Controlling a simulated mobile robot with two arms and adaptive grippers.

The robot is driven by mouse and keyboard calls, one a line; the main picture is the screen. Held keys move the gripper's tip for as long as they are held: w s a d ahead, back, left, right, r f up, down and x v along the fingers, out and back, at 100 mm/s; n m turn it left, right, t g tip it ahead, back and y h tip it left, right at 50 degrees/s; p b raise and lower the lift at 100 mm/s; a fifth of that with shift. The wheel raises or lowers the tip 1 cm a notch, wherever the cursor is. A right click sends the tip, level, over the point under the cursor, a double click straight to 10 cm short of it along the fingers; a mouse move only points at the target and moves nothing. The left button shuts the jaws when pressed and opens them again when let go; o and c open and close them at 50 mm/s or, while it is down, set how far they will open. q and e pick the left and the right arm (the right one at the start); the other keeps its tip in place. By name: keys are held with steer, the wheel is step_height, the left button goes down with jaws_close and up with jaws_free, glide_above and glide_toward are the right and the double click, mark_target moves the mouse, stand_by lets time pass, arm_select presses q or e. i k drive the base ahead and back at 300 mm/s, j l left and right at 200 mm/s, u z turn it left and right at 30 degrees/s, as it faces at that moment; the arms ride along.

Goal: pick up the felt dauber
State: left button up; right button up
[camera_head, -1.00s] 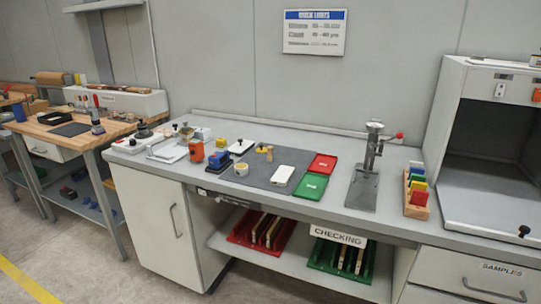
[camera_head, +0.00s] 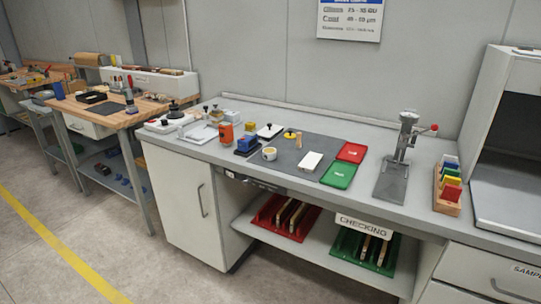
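On the dark grey mat (camera_head: 318,149) of the long grey bench lies a small yellow piece with a dark top (camera_head: 289,133). A small tan upright piece (camera_head: 299,141) stands right beside it. A white block with a black knob (camera_head: 270,130) is just left of them. Any of these could be the felt dauber; they are too small to tell which. Neither of my grippers is in view.
Red (camera_head: 351,152) and green (camera_head: 339,174) trays, a white block (camera_head: 311,161) and a metal stand (camera_head: 403,150) stand on the bench. An orange container (camera_head: 226,132) is on its left. Floor (camera_head: 150,250) in front is clear. A wooden-topped bench (camera_head: 125,118) stands left.

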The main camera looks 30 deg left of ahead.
mark_target(299, 134)
steer(key=i+j, duration=0.1)
steer(key=i, duration=0.45)
steer(key=i+j, duration=0.1)
steer(key=i, duration=0.45)
